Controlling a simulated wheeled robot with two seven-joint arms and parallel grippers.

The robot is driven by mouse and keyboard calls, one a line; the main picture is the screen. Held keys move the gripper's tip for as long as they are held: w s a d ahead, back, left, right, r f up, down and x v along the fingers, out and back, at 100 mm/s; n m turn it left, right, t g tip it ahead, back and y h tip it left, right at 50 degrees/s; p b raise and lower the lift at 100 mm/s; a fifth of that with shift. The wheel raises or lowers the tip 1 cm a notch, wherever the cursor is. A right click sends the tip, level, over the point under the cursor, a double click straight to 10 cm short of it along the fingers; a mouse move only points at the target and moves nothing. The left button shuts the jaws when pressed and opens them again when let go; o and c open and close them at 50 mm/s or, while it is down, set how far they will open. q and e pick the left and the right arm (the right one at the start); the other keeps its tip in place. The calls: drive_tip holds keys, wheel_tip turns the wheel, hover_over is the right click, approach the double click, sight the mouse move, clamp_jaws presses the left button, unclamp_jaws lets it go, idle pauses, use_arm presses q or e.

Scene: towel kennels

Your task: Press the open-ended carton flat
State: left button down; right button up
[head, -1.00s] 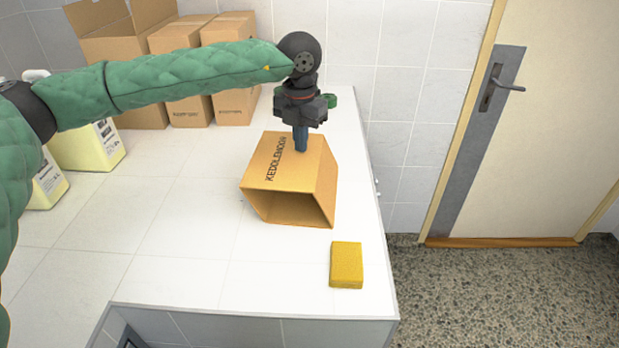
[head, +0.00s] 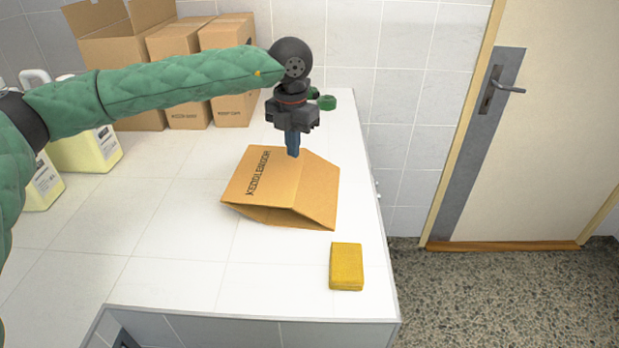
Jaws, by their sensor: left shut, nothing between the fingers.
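The open-ended carton (head: 262,185) lies on the white tiled counter, its open end facing the front. It is partly collapsed and skewed to the left, with only a narrow opening showing at its front edge. My left gripper (head: 293,152) points down with its fingers shut and empty. The fingertips are at the carton's top, near its far edge, and seem to touch it. My right gripper is not in view.
A yellow sponge (head: 346,266) lies in front of the carton, near the counter's right edge. Cardboard boxes (head: 228,70) stand at the back left. Pale yellow jugs (head: 88,152) stand at the left. A green round object (head: 326,103) lies behind the gripper. The counter's front left is clear.

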use_arm(q)
drive_tip(key=shift+w+r, duration=0.1)
wheel_tip(320, 180, up, 8)
drive_tip(key=shift+p, duration=0.4)
idle(0.7)
drive_tip(key=shift+a, duration=0.1)
